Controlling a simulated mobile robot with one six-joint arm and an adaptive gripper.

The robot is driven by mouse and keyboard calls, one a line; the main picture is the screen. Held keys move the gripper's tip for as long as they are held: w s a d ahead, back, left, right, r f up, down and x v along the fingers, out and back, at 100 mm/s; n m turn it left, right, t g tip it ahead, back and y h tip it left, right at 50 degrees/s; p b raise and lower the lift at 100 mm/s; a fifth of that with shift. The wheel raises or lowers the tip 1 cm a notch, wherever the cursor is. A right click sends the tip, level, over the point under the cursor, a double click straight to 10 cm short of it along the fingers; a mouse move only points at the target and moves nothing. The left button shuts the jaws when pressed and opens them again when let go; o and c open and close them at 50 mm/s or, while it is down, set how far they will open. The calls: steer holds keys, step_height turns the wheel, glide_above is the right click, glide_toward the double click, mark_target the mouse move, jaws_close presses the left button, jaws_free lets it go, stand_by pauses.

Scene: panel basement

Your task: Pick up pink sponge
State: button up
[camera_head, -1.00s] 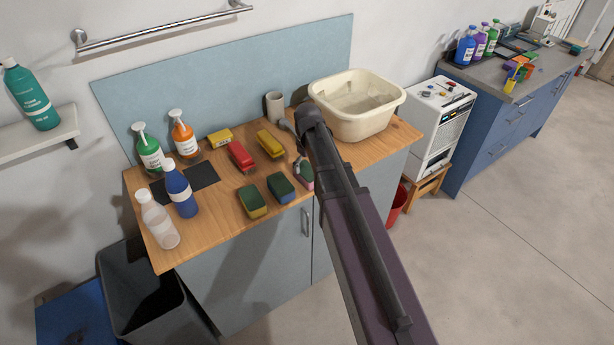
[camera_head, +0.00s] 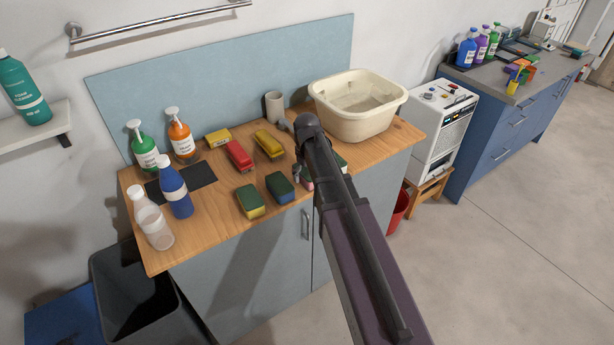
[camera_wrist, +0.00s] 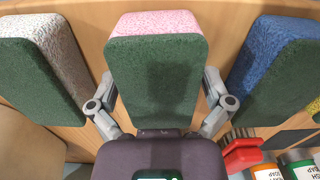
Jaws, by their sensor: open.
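The pink sponge (camera_wrist: 155,22) has a dark green scouring face and fills the middle of the wrist view. In the head view only a bit of the pink sponge (camera_head: 308,184) shows; my arm hides the rest. My gripper (camera_wrist: 160,90) is open, with one grey finger on each side of the sponge. I cannot tell whether the fingers touch it. In the head view my gripper (camera_head: 298,173) is low over the counter's front part, largely hidden by my arm.
A blue sponge (camera_head: 280,188) lies left of the pink one, and a whitish sponge (camera_head: 341,161) lies to its right, both close by. A red brush (camera_head: 239,155), yellow brush (camera_head: 269,144) and cream basin (camera_head: 358,129) stand behind on the wooden counter (camera_head: 225,225).

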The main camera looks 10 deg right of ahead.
stand_by(0.3)
steer(key=c, duration=0.5)
steer(key=shift+c, duration=0.3)
steer(key=shift+r, duration=0.2)
step_height(320, 180, up, 4)
steer(key=p, duration=0.4)
steer(key=shift+f, duration=0.2)
steer(key=s+r+p, duration=0.1)
steer(key=s, duration=1.5)
